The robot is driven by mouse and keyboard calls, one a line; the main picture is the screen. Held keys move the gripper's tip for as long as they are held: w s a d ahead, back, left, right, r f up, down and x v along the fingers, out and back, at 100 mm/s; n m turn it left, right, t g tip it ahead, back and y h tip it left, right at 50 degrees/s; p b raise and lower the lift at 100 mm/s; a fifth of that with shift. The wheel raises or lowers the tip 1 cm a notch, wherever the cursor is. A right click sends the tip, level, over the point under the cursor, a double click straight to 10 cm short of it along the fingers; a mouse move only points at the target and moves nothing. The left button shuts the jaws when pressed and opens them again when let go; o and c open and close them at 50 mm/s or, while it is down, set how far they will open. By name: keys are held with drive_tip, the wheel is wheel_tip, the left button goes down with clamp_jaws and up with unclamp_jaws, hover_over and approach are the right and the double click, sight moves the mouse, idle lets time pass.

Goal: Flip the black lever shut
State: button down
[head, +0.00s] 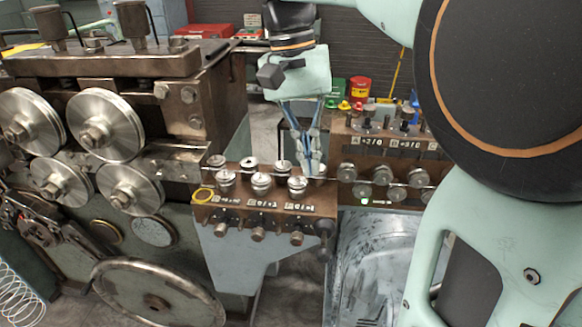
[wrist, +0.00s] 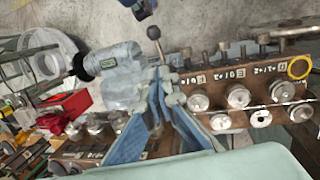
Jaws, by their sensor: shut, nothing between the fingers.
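The black lever (head: 323,229) is at the right end of the near brown roller block (head: 270,203), and its round knob is at the block's front. In the wrist view the lever (wrist: 154,34) is a dark ball on a thin metal shaft beyond my fingertips. My gripper (head: 312,170) points down at the back right end of that block. It is shut and empty, and its blue-grey fingers meet in the wrist view (wrist: 166,85). The fingers are close to the lever's end of the block. I cannot tell whether they touch the block or lever.
A large machine with steel wheels (head: 105,125) stands at left. A second roller block (head: 385,165) is just right of my gripper, with a metal trough (head: 375,265) below it. A red can (head: 359,88) and other containers stand behind.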

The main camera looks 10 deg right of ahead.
sight(322, 249)
drive_tip(key=shift+s+a+g, duration=0.25)
drive_tip(key=shift+s+g, duration=0.15)
drive_tip(key=shift+s, duration=0.7)
drive_tip(key=shift+f, duration=0.15)
drive_tip(key=x, duration=1.4)
drive_tip(key=shift+b, duration=0.35)
